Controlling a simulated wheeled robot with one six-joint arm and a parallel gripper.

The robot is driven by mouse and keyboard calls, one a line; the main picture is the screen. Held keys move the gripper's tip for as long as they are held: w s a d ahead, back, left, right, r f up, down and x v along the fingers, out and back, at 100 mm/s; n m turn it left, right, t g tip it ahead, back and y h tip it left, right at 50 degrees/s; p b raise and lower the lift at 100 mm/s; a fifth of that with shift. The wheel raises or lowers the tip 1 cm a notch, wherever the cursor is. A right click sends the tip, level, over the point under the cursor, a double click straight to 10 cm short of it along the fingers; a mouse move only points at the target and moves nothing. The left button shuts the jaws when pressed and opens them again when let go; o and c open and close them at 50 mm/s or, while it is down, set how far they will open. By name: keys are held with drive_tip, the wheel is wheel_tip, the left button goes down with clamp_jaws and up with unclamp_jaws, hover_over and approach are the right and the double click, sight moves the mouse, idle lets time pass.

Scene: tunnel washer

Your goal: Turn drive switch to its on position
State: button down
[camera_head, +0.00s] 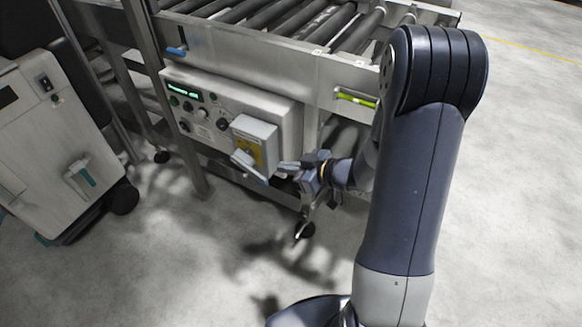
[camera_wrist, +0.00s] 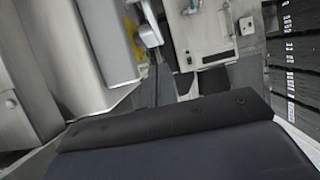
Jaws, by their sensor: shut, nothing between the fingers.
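The drive switch is a grey box (camera_head: 257,132) with a yellow plate (camera_head: 242,148) on the front of the conveyor's control panel. Its grey lever handle (camera_head: 247,165) slants down to the right in the head view. The lever (camera_wrist: 147,32) and a bit of the yellow plate (camera_wrist: 131,30) also show at the top of the wrist view. My gripper (camera_head: 283,168) is shut and empty, just right of the lever's lower end. I cannot tell whether they touch. The switch's position markings are too small to read.
The control panel (camera_head: 180,85) has a lit green display and several knobs. The roller conveyor frame (camera_head: 270,65) stands above it, with a leg (camera_head: 183,150) to the left. A white wheeled cabinet (camera_head: 50,140) stands at far left. The floor (camera_head: 200,265) in front is clear.

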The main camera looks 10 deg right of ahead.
sight(253, 171)
drive_tip(key=x, duration=0.3)
drive_tip(key=f+b+x, duration=0.1)
drive_tip(key=x, duration=0.2)
drive_tip(key=f+b+x, duration=0.1)
drive_tip(key=x, duration=0.2)
drive_tip(key=shift+s+d, duration=0.25)
drive_tip(key=shift+d, duration=0.05)
drive_tip(key=shift+w+a+f, duration=0.2)
drive_tip(key=shift+f, duration=0.3)
